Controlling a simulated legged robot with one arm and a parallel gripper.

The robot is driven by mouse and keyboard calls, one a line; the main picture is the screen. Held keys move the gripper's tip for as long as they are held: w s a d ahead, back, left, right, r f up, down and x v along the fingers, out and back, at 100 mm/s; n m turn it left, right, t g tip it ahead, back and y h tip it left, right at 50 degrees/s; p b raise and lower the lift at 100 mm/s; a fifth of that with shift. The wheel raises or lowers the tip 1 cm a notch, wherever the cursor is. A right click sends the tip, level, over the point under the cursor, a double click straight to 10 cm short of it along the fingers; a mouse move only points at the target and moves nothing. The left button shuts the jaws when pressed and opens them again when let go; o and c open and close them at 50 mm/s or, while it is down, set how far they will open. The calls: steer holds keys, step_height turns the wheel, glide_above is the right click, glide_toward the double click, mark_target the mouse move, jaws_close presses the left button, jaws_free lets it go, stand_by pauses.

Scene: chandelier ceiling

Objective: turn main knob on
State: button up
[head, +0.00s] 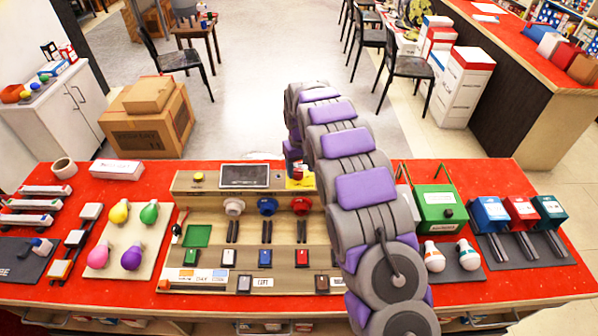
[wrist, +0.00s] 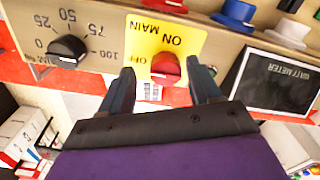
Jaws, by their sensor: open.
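The main knob (wrist: 165,68) is red and sits on a yellow plate (wrist: 190,38) marked MAIN, ON and OFF, which appears upside down in the wrist view. My gripper (wrist: 160,67) is open, with one dark finger on each side of the knob. I cannot tell whether either finger touches it. Which mark the knob points to is not clear. In the head view the yellow plate (head: 301,183) shows at the back of the wooden panel, partly covered by my arm; the fingers are too small to make out there.
A black dial (wrist: 68,50) with a number scale lies beside the plate. On the other side is the wattmeter screen (wrist: 270,82). White (head: 234,206), blue (head: 267,206) and red (head: 301,205) round parts stand on the panel (head: 215,215). A green box (head: 437,208) is right of my arm.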

steer(key=shift+f, duration=0.55)
steer(key=shift+a+f, duration=0.1)
steer(key=shift+a, duration=0.45)
steer(key=shift+c, duration=0.4)
steer(key=shift+d, duration=0.3)
steer(key=c, duration=0.9)
steer(key=shift+c, duration=0.2)
